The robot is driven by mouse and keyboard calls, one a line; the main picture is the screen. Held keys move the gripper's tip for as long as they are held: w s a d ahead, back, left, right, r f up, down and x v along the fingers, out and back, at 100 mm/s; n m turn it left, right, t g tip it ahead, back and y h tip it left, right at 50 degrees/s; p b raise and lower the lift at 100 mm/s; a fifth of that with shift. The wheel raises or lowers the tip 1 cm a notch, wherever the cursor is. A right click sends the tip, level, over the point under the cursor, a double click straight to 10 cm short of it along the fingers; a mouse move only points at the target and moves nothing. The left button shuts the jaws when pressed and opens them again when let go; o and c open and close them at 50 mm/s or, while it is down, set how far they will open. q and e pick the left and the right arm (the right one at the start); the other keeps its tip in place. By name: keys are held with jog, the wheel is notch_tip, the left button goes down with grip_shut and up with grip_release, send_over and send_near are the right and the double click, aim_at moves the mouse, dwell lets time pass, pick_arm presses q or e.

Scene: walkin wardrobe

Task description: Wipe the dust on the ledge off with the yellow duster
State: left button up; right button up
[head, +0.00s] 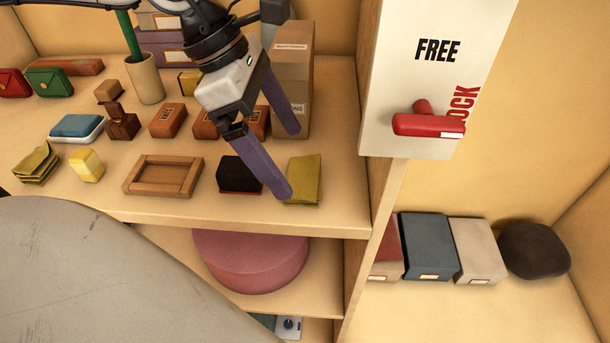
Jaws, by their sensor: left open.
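A folded yellow-olive cloth (306,177), which looks like the duster, lies near the front edge of the wooden ledge (230,211), right of the middle. My left gripper (287,163) reaches down over the ledge with its two purple fingers apart. The nearer fingertip overlaps the cloth's left side in the picture; I cannot tell whether it touches. A stack of similar yellow-olive cloths (36,163) sits at the far left. I cannot make out distinct dust on the ledge. My right gripper is not in view.
A black-and-red box (239,175), a wooden frame (162,176) and a yellow block (86,163) stand along the front. A tall cardboard box (292,75) is behind the gripper. A white panel with a red handle (430,122) bounds the right. A pink round cushion (250,262) is below.

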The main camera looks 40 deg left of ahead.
aim_at(299, 172)
pick_arm(q)
jog(key=x, duration=0.5)
jog(key=c, duration=1.1)
jog(key=shift+a+r, duration=0.1)
jog(key=shift+r, duration=0.1)
